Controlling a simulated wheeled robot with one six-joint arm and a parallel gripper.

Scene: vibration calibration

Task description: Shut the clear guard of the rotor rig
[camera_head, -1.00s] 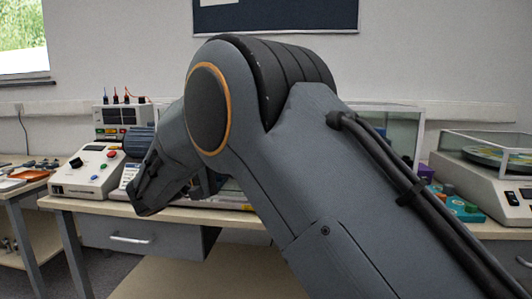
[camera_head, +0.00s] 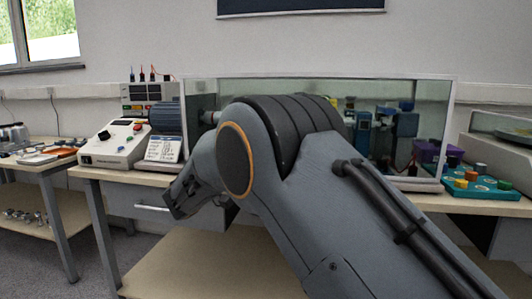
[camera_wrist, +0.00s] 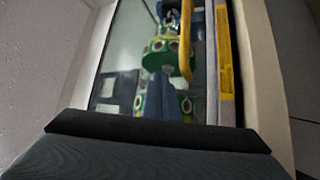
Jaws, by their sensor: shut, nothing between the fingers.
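The rotor rig's clear guard (camera_head: 430,95) is a wide, see-through box with a pale frame on the bench. Blue rig parts (camera_head: 407,125) show through it; my arm hides its middle and lower part. I cannot tell whether the guard is fully shut. My gripper (camera_head: 181,207) is shut and empty, pointing down and left, low in front of the bench edge left of the guard. In the wrist view, a pale frame (camera_wrist: 262,70) surrounds a clear opening or panel, with green rotor discs (camera_wrist: 165,52) and a yellow bar (camera_wrist: 187,45) behind it.
A white control box (camera_head: 112,150) with coloured buttons and a small keypad unit (camera_head: 163,149) stand left of the guard. A teal tray (camera_head: 480,187) with coloured knobs is to the right. A side table (camera_head: 30,165) stands at the far left.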

